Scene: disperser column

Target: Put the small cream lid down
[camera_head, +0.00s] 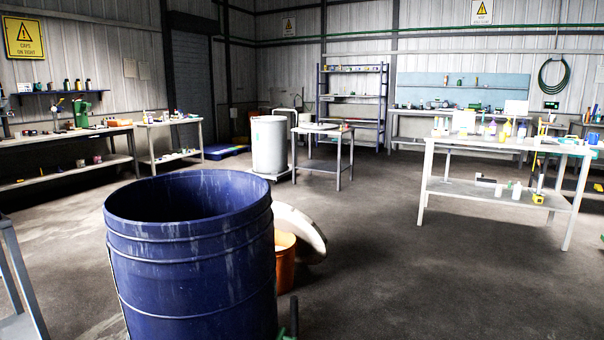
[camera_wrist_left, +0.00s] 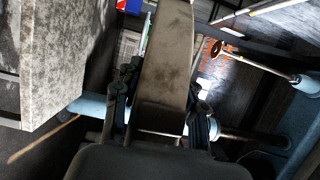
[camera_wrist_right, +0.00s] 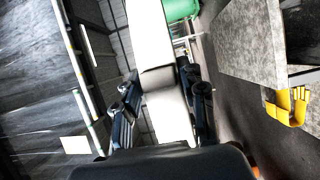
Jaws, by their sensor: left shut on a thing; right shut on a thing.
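In the left wrist view my left gripper (camera_wrist_left: 160,105) is shut on a dull cream slab, apparently the small cream lid (camera_wrist_left: 166,55), seen edge-on between the fingers. In the right wrist view my right gripper (camera_wrist_right: 162,100) is shut on a pale cream slab (camera_wrist_right: 153,40), also seen edge-on. I cannot tell whether both hold the same lid. Neither gripper clearly shows in the head view. There a round cream lid (camera_head: 301,233) stands tilted behind the blue drum, beside an orange bucket (camera_head: 286,262). The drum hides part of both.
The open blue drum (camera_head: 190,265) stands close in front. A white drum (camera_head: 269,147) and a small table (camera_head: 325,131) stand behind. A laden bench (camera_head: 490,148) is at right. Open floor (camera_head: 380,230) lies between. A stained grey surface (camera_wrist_left: 65,55) is near my left gripper.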

